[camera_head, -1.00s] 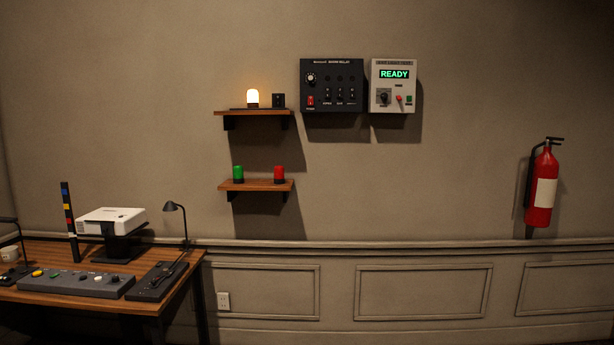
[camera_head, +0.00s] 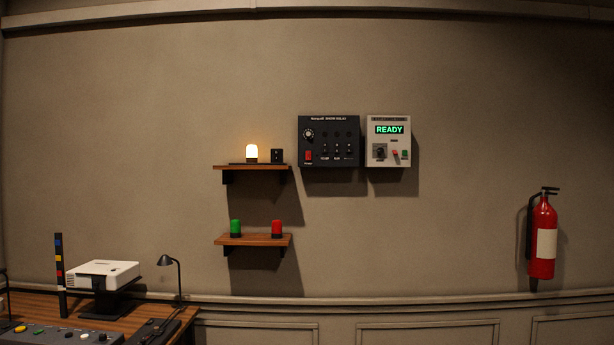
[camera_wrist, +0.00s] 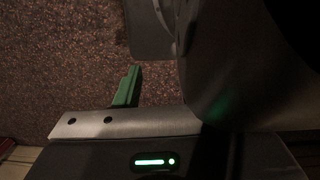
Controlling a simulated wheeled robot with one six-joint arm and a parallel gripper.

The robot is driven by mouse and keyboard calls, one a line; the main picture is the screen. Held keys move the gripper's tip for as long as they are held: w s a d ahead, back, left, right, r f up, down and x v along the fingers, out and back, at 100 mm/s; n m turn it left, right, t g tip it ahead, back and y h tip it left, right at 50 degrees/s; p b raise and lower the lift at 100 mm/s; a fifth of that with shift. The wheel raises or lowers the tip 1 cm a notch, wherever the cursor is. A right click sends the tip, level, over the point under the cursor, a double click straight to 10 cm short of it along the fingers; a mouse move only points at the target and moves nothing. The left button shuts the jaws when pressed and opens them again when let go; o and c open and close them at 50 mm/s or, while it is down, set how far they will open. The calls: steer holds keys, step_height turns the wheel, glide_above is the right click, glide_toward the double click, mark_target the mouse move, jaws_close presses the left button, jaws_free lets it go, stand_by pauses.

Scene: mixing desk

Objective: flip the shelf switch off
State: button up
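The upper wooden shelf (camera_head: 228,167) hangs on the wall. A lit lamp (camera_head: 251,153) glows warm white on it. A small black box (camera_head: 277,156), which looks like the shelf switch, stands just right of the lamp; its lever position is too small to tell. My gripper is not in the head view. In the wrist view, one green finger of my gripper (camera_wrist: 127,87) shows above its grey body, with dark carpet behind. The other finger is not clearly visible, so its opening cannot be told. No task object shows there.
A lower shelf (camera_head: 252,240) holds a green lamp and a red lamp. A black relay panel (camera_head: 330,142) and a white READY box (camera_head: 389,140) hang right of the upper shelf. A desk (camera_head: 190,311) with a projector stands lower left. A fire extinguisher (camera_head: 542,240) hangs right.

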steer(key=shift+w, duration=0.25)
